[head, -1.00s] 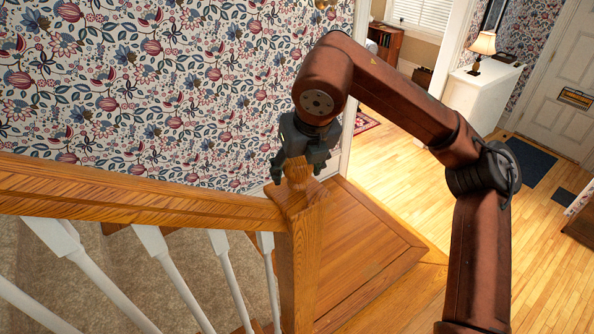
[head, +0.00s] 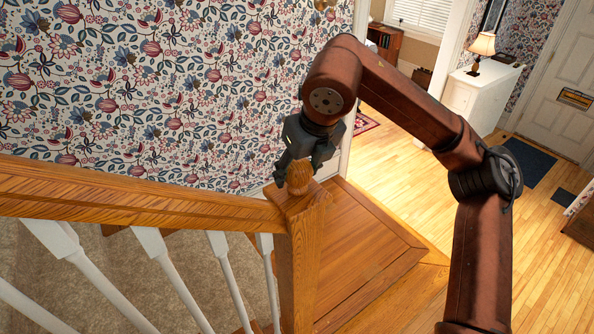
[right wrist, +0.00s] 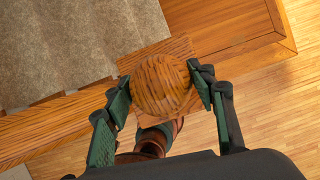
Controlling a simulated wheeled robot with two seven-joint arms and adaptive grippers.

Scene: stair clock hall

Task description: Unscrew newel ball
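The newel ball (head: 300,178) is a round, striped wooden knob on top of the square newel post (head: 299,262). My right gripper (head: 297,170) is over it from above, pointing down. In the right wrist view the ball (right wrist: 163,86) lies between the two green-padded fingers. The right-hand pad (right wrist: 200,88) is at or very near the ball's edge. The left-hand pad (right wrist: 118,103) shows a small gap to the ball, so the gripper looks open around it. Contact on the right side cannot be told for sure. My left gripper is not in view.
A wooden handrail (head: 130,192) with white balusters (head: 172,275) runs left from the post. Carpeted stairs (right wrist: 60,50) lie beyond it. A wooden landing (head: 355,250) is right of the post. Patterned wallpaper (head: 170,90) stands behind.

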